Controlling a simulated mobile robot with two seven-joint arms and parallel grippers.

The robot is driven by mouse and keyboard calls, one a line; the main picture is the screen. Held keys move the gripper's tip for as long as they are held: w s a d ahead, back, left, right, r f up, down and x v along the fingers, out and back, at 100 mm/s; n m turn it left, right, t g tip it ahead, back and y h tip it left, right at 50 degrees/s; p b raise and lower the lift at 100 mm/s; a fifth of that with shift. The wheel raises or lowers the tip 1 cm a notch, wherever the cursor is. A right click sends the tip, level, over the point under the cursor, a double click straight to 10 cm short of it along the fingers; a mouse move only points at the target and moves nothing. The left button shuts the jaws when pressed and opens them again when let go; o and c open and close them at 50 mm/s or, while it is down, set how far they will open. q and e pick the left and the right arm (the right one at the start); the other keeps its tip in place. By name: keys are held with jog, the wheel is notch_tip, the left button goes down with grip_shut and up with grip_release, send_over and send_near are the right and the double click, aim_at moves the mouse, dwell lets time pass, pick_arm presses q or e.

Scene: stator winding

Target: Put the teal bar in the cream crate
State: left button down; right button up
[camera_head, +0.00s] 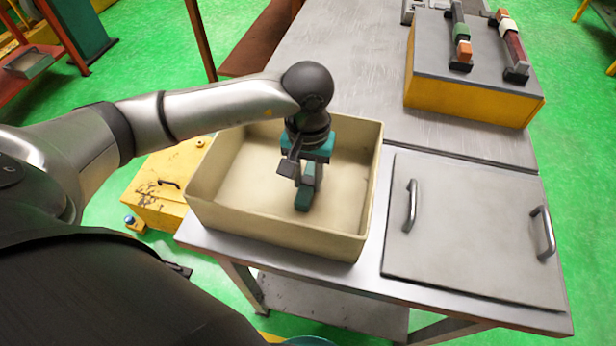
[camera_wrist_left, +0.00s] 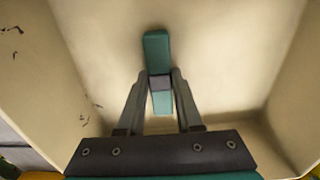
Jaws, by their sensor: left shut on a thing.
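The cream crate (camera_head: 222,203) stands on the metal table, open at the top. My left gripper (camera_head: 306,184) reaches down inside its walls. The gripper is shut on the teal bar (camera_head: 303,200), whose lower end shows below the fingers. In the left wrist view the teal bar (camera_wrist_left: 156,52) lies between the two fingertips (camera_wrist_left: 160,82), with a dark grey band at the grip. The crate floor (camera_wrist_left: 105,45) is behind the bar; I cannot tell whether the bar touches it. My right gripper is not in view.
A grey-topped yellow box (camera_head: 465,100) at the back right carries two racks of coloured pieces. A metal plate with two handles (camera_head: 470,235) lies right of the crate. A yellow case (camera_head: 155,190) is on the floor at left. The table behind the crate is clear.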

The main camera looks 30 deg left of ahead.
aim_at(308, 182)
pick_arm(q)
jog(key=shift+f, duration=0.15)
jog(key=c, duration=0.6)
grip_release()
notch_tip(308, 182, up, 12)
jog(key=shift+r+p, duration=0.15)
jog(key=shift+p, duration=0.4)
